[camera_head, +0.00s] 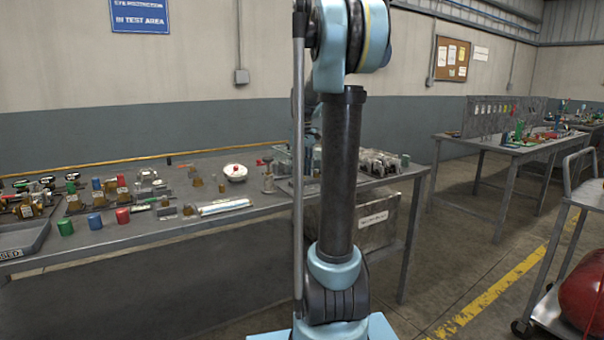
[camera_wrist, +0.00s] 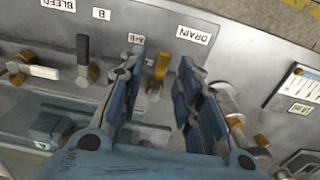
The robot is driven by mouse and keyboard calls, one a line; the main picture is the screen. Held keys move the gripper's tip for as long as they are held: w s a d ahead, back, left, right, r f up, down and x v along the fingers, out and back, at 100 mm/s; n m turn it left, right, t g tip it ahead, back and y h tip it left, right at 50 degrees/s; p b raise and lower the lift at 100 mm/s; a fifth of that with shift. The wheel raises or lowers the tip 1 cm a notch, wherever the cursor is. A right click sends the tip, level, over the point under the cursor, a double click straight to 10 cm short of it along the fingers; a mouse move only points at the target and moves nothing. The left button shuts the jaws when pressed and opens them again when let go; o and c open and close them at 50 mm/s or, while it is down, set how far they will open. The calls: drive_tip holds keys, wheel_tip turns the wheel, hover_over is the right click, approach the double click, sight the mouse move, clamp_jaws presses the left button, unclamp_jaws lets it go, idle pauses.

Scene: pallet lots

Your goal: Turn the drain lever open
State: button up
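In the wrist view a yellow lever (camera_wrist: 158,76) stands on the grey panel, below and left of the white DRAIN label (camera_wrist: 192,35). It is the lever closest to that label, with its long side roughly up and down in the picture. My gripper (camera_wrist: 161,60) is open, with one blue finger on each side of the yellow lever. I see a gap on both sides, so the fingers do not appear to touch it. The lever's lower end and pivot are partly hidden. In the head view my arm hides the gripper and the lever.
A black lever (camera_wrist: 83,48) and a white-handled valve (camera_wrist: 35,72) sit left on the panel. A round fitting (camera_wrist: 226,100) lies close to the right finger, and a gauge plate (camera_wrist: 294,84) is further right. The workbench (camera_head: 150,228) holds many small parts.

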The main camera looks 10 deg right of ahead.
wheel_tip(320, 180, up, 11)
idle(0.4)
